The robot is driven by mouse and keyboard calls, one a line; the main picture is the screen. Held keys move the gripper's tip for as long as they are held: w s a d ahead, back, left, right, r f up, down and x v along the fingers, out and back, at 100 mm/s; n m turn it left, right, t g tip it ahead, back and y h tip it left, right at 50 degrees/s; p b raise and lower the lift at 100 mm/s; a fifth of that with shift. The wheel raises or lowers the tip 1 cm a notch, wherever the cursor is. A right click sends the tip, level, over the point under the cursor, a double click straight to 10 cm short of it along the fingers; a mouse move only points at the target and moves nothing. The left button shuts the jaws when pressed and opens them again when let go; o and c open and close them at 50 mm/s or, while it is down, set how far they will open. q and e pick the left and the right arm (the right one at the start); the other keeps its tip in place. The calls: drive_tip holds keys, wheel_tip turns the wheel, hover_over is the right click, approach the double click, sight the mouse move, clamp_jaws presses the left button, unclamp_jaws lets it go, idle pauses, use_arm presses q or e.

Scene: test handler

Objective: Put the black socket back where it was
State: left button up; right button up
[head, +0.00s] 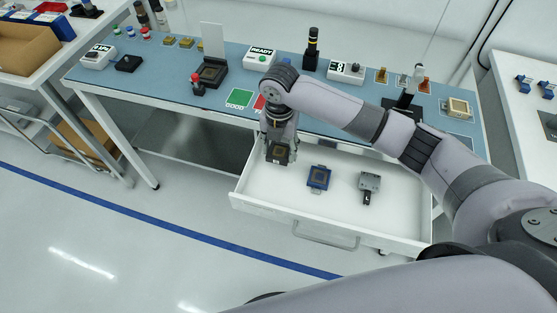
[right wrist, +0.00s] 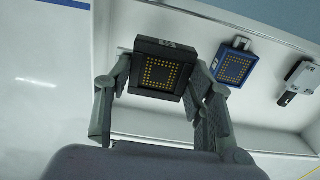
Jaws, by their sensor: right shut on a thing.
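The black socket (right wrist: 160,68) is a square black block with gold contacts, held between the fingers of my right gripper (right wrist: 158,85) in the right wrist view. In the head view the right gripper (head: 279,146) hangs over the left part of the open white drawer (head: 333,202), with the socket (head: 278,155) at its tips. I cannot tell whether the socket touches the drawer floor. A blue socket (head: 319,178) lies in the drawer to its right; it also shows in the right wrist view (right wrist: 235,66). My left gripper is not in view.
A grey and black device (head: 369,186) lies at the drawer's right side. Above the drawer, the blue-topped bench (head: 160,75) carries a black open-lidded fixture (head: 213,71), a READY box (head: 261,58) and small parts. Bare drawer floor shows around the pieces.

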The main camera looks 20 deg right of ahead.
sight(279, 169)
wheel_tip(279, 169, down, 3)
wheel_tip(279, 169, down, 4)
drive_tip(key=shift+r, duration=0.1)
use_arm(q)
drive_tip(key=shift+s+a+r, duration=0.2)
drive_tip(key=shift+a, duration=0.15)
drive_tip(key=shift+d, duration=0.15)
use_arm(e)
drive_tip(key=o, duration=1.4)
drive_tip(key=shift+c, duration=0.2)
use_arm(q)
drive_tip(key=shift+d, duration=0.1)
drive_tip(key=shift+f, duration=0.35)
use_arm(e)
wheel_tip(279, 169, up, 12)
